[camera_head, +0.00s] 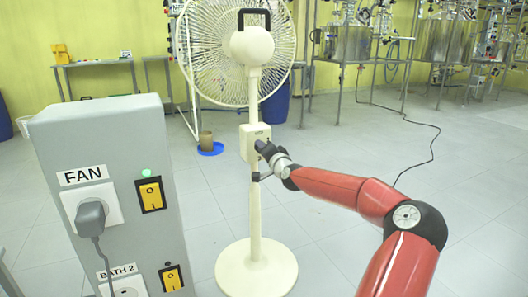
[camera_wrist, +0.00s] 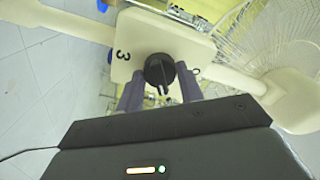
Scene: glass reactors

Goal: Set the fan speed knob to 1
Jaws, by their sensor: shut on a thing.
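The cream standing fan (camera_head: 254,200) stands on a round base, with its control box (camera_head: 248,153) halfway up the pole. My gripper (camera_head: 264,147) reaches the control box from the right. In the wrist view, the black round fan speed knob (camera_wrist: 159,69) sits on the cream panel (camera_wrist: 180,40), with the fingers of my gripper (camera_wrist: 160,90) on both sides of it. A "3" shows left of the knob and what looks like a "0" right of it. A pale mark on the knob points toward the bottom of the picture. Other numbers are hidden.
A grey post (camera_head: 110,150) at the left carries a socket labelled FAN with a grey plug (camera_head: 91,215) in it and a yellow switch (camera_head: 151,194) under a green light. Steel reactors (camera_head: 345,42) stand at the back. The floor right of the fan is mostly clear.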

